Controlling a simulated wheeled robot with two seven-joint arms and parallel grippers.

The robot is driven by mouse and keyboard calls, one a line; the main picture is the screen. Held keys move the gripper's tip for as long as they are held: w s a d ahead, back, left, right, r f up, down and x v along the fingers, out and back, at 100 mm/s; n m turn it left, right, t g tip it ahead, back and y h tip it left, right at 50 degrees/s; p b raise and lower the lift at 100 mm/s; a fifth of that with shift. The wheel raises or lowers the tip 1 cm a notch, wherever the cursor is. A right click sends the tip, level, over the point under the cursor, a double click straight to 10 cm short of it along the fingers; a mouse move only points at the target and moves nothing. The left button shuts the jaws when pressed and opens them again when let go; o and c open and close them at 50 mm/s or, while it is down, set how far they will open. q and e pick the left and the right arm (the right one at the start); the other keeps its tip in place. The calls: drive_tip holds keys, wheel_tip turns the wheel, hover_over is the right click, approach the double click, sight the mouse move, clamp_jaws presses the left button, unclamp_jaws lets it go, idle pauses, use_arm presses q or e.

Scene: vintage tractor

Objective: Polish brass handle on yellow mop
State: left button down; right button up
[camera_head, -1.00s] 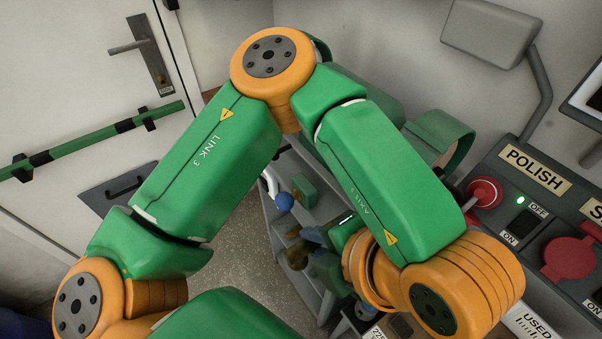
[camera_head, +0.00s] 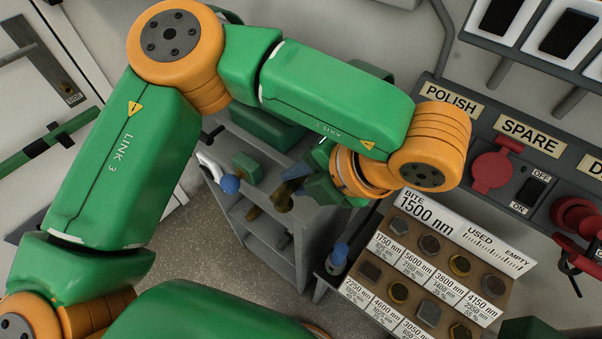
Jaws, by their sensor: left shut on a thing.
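My left gripper (camera_head: 287,192) is at the end of my left arm, small, dark and partly hidden by the wrist. It is shut on a dull brass-coloured piece (camera_head: 281,198), held above a grey shelf unit. The piece's shape is hard to make out, and I cannot tell whether it is the brass handle. No yellow mop can be made out. The POLISH label (camera_head: 451,100) is on the dark panel at right, its part below hidden behind my arm. My right gripper is out of view.
A grey shelf unit (camera_head: 268,240) stands below, with a blue-ended white object (camera_head: 230,184) on top. A board (camera_head: 392,290) marked BITE 1500 nm holds several hexagonal pieces. A red knob (camera_head: 492,172) sits under SPARE. Speckled floor shows at lower left.

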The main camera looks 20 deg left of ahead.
use_arm(q)
drive_tip(key=shift+w+d, duration=0.35)
drive_tip(key=shift+w, duration=0.45)
drive_tip(key=shift+s+d, duration=0.1)
drive_tip(key=shift+d, duration=0.25)
idle(0.7)
drive_tip(key=shift+a+b, duration=0.3)
idle(0.7)
drive_tip(key=shift+d, duration=0.25)
idle(0.5)
drive_tip(key=shift+a+r, duration=0.1)
idle(0.6)
